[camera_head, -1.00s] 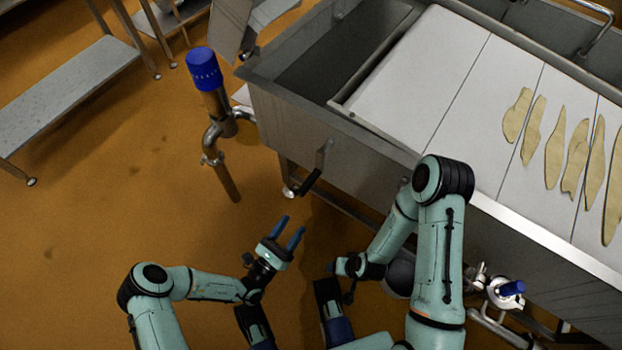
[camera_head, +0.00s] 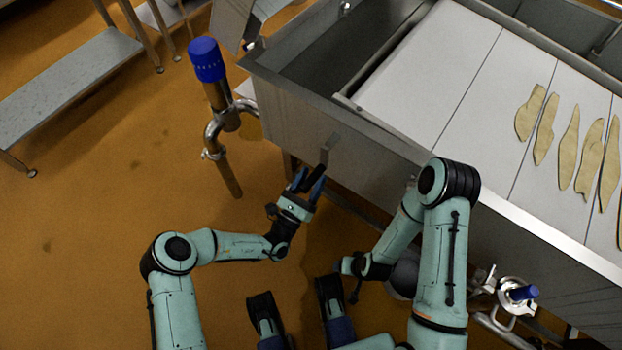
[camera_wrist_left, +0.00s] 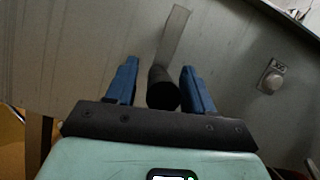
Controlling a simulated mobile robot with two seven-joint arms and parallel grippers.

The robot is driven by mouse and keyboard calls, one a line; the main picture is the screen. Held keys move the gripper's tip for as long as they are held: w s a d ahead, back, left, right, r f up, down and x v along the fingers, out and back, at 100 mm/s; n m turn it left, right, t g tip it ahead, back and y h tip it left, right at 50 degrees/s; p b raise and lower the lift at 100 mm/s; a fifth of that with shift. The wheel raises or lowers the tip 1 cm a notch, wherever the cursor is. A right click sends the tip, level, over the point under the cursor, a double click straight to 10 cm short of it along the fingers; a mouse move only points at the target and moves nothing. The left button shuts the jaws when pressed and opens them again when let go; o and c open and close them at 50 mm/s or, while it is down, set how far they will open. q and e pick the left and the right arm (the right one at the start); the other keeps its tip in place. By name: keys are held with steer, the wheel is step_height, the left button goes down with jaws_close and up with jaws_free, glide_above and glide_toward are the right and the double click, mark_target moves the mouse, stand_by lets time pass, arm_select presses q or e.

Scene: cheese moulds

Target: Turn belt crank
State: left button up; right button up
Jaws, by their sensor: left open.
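The belt crank has a flat metal arm (camera_head: 330,146) on the side wall of the steel vat and a black handle (camera_wrist_left: 162,90). In the left wrist view the handle sits between the two blue fingers, with a gap visible on each side. My left gripper (camera_head: 308,186) is open around the handle; it also shows in the left wrist view (camera_wrist_left: 160,84).
The steel vat (camera_head: 290,110) with its white belt (camera_head: 430,75) and flat pale pieces (camera_head: 567,146) fills the right. A blue-capped pipe (camera_head: 207,62) stands left of the crank. A grey bench (camera_head: 70,90) is at upper left. Orange floor (camera_head: 90,240) is clear between.

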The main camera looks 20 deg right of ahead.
arm_select(q)
jaws_close()
steer(key=shift+w, duration=0.15)
